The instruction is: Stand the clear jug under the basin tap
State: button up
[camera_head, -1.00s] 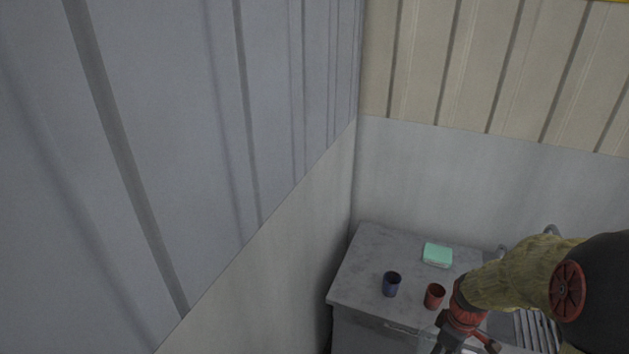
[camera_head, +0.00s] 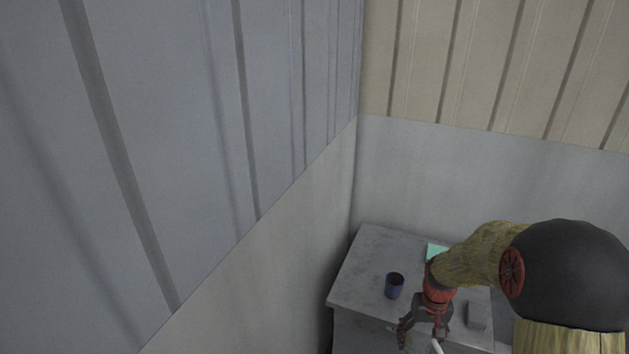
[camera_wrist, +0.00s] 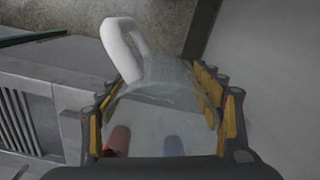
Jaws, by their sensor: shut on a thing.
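The clear jug (camera_wrist: 165,88) is between the two fingers of my gripper (camera_wrist: 165,105) in the wrist view, and the gripper is shut on it. Its body is see-through, and its white handle (camera_wrist: 122,48) points to the upper left. In the head view my gripper (camera_head: 424,335) is at the bottom edge, over the front of the counter. Only a small white bit of the jug (camera_head: 437,347) shows there. The basin tap cannot be made out in either current view; my arm covers that side of the counter in the head view.
A dark blue cup (camera_head: 395,286) stands on the grey counter (camera_head: 372,262), left of my gripper. A red cup (camera_wrist: 118,140) shows low in the wrist view. A green sponge (camera_head: 435,250) lies at the back, partly hidden by my arm. A slatted grille (camera_wrist: 16,122) is at left.

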jog(key=w+a+f+n+b, duration=0.1)
jog(key=w+a+f+b, duration=0.2)
jog(key=a+f+b, duration=0.3)
jog(key=a+f, duration=0.4)
jog(key=f, duration=0.1)
jog(key=shift+f, duration=0.35)
jog(key=shift+s+d, duration=0.1)
